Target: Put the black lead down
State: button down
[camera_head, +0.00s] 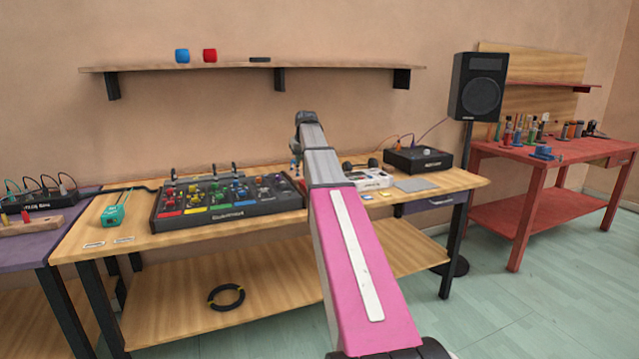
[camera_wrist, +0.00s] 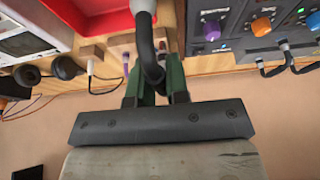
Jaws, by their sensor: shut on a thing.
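My gripper (camera_wrist: 160,84) is shut on a black lead (camera_wrist: 147,45) in the wrist view. The lead is a thick black cable with a grey plug end at the top of the picture, and it curves down between the green fingers. Beneath the lead lie the wooden bench top and the edge of a red thing (camera_wrist: 92,18); I cannot tell whether the lead touches either. In the head view my arm hides most of the gripper and the held lead.
On the bench (camera_head: 75,247) stand a black mixer-like panel (camera_head: 230,217) with coloured knobs, a teal device (camera_head: 113,216), a white device (camera_head: 372,180) and a black box (camera_head: 418,160). A black coil (camera_head: 226,297) lies on the lower shelf. A speaker (camera_head: 478,87) stands at right.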

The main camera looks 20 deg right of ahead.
jog(key=shift+s+d+f, duration=0.35)
jog(key=shift+d+f, duration=0.9)
jog(key=shift+f, duration=0.2)
jog(key=shift+s+d+f, duration=0.4)
jog(key=shift+d+f, duration=0.8)
jog(key=shift+f, duration=0.2)
jog(key=shift+s+d+f, duration=0.35)
jog(key=shift+d+f, duration=0.9)
jog(key=shift+f, duration=0.2)
jog(key=shift+f, duration=0.1)
jog(key=c, duration=1.1)
grip_release()
jog(key=v, duration=1.2)
